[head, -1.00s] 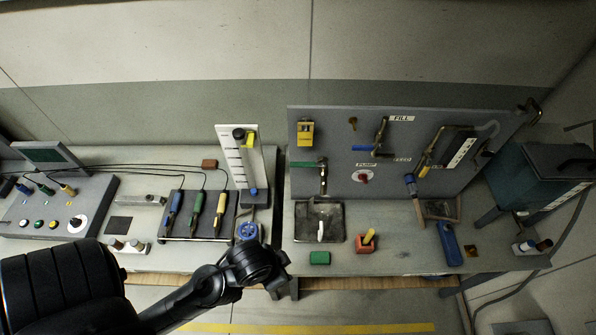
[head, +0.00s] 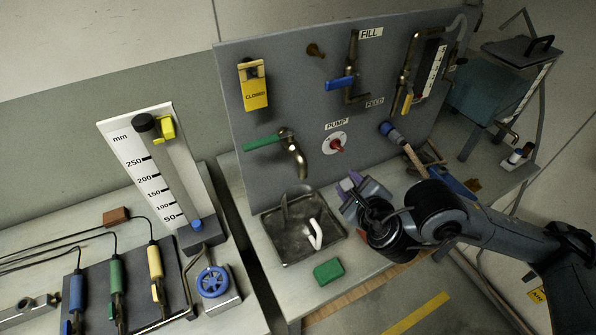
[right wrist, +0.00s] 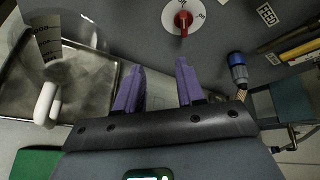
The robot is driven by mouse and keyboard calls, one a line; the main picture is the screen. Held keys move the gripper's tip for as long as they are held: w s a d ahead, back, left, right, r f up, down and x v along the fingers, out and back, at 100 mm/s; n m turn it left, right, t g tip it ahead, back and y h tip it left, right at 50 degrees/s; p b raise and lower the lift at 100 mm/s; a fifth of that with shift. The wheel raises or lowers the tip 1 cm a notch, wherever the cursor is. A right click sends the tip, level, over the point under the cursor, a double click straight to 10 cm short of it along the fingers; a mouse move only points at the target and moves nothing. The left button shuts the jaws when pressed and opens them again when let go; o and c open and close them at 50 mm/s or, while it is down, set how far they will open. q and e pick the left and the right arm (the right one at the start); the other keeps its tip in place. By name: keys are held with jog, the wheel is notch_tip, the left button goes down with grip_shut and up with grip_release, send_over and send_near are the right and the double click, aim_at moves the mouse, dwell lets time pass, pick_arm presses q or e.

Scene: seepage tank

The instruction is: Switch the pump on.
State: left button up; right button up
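The pump switch is a red knob on a white round dial (head: 336,145), under a PUMP label on the upright grey panel. In the right wrist view the dial (right wrist: 183,18) is at the top, ahead of the fingers, its marks too small to read surely. My right gripper (head: 350,186) is below the dial and in front of the panel, apart from the knob. In the right wrist view its two purple fingers (right wrist: 158,84) stand apart with nothing between them. My left gripper is out of view.
A metal sink tray (head: 276,246) with a white piece lies left of my right gripper, under a green-handled tap (head: 262,142). A green block (head: 328,271) sits near the bench edge. A blue-handled valve (head: 341,82) is above the dial. A blue-ended hose (head: 392,133) is right of it.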

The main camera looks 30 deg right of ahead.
aim_at(340, 149)
pick_arm(q)
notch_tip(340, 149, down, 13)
jog(key=b, duration=1.1)
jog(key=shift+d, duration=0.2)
pick_arm(e)
jog(key=shift+t+h, duration=0.5)
jog(key=shift+t, duration=0.1)
jog(key=shift+w+d+f, duration=0.15)
jog(key=shift+w+d, duration=0.75)
jog(key=shift+w, duration=0.95)
jog(key=shift+w+d+f, duration=0.15)
jog(key=shift+w+d, duration=0.75)
jog(key=shift+w, duration=0.9)
jog(key=shift+w+d+f, duration=0.15)
jog(key=shift+w+d, duration=0.75)
jog(key=shift+w, duration=0.95)
jog(key=shift+c, duration=0.4)
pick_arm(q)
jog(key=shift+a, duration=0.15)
pick_arm(e)
grip_shut()
